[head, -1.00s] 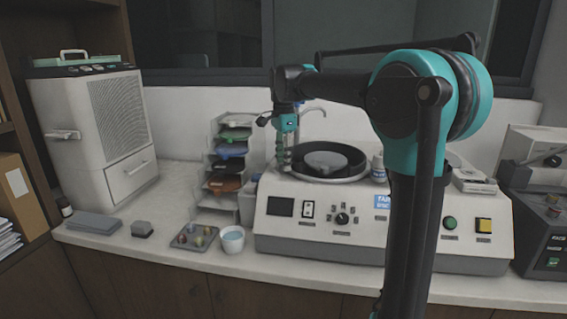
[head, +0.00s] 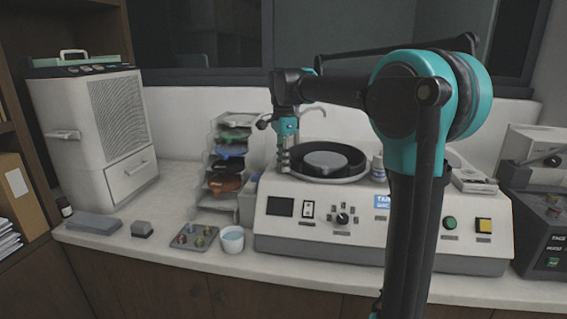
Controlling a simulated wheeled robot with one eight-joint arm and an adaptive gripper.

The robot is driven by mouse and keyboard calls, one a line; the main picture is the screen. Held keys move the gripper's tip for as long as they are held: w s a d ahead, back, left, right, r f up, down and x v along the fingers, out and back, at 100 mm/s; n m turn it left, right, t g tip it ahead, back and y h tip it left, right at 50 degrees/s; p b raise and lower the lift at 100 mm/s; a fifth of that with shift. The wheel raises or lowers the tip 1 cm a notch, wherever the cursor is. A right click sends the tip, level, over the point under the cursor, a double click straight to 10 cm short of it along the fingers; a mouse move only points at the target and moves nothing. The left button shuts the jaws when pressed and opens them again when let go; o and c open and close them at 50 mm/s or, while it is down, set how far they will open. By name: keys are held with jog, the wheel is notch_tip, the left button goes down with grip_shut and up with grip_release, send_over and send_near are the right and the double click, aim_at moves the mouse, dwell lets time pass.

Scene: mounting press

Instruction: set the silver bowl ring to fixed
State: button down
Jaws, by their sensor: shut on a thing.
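The silver bowl ring (head: 330,181) is a pale metal rim around the dark round bowl (head: 352,158) on top of the white polishing machine (head: 300,230). A grey disc (head: 325,160) lies inside the bowl. My gripper (head: 284,166) points down at the left edge of the ring. It is shut on the ring's left side, though the fingertips are small and the exact contact is hard to see. No marking for the ring's setting can be read.
A curved tap (head: 314,108) stands just behind the bowl. A rack of coloured discs (head: 228,165) is close to my gripper's left. A white cup (head: 232,240) and a grey tray (head: 178,241) are in front of it. A white bottle (head: 378,168) stands right of the bowl.

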aim_at(297, 180)
jog(key=s+d+n, duration=0.1)
jog(key=s+n, duration=0.1)
jog(key=s+d+n, duration=0.1)
jog(key=s+d, duration=0.1)
jog(key=shift+s+n, duration=0.25)
jog(key=shift+n, duration=0.15)
jog(key=shift+s+d+n, duration=0.5)
jog(key=shift+d+n, duration=0.05)
jog(key=shift+n, duration=0.05)
jog(key=c, duration=1.5)
grip_release()
notch_tip(297, 180, up, 12)
jog(key=shift+r, duration=0.1)
